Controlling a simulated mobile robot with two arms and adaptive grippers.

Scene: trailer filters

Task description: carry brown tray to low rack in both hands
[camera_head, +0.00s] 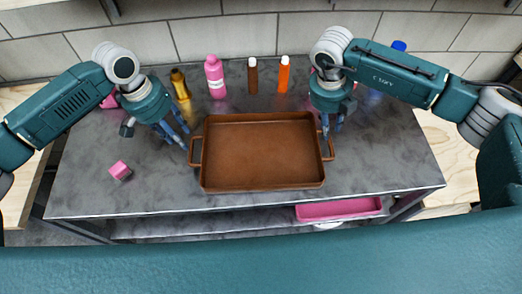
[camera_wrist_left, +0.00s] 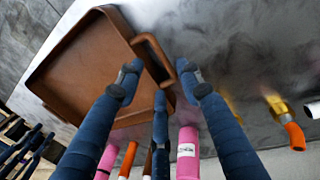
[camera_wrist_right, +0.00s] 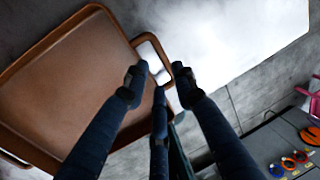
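The brown tray (camera_head: 262,152) lies flat and empty on the grey table, with a loop handle at its left and right ends. My left gripper (camera_head: 178,135) is above and just left of the left handle. In the left wrist view the tray's handle (camera_wrist_left: 152,52) shows close to its spread fingers (camera_wrist_left: 160,85). My right gripper (camera_head: 331,128) is at the right handle and partly covers it in the head view. In the right wrist view that handle (camera_wrist_right: 153,55) shows by the spread fingers (camera_wrist_right: 157,85). Neither gripper is closed on a handle.
Behind the tray stand a pink bottle (camera_head: 215,78), a brown bottle (camera_head: 253,77), an orange bottle (camera_head: 284,76) and a yellow bottle (camera_head: 180,84). A pink cube (camera_head: 120,170) lies at left. A pink tray (camera_head: 340,208) sits on the shelf below the table.

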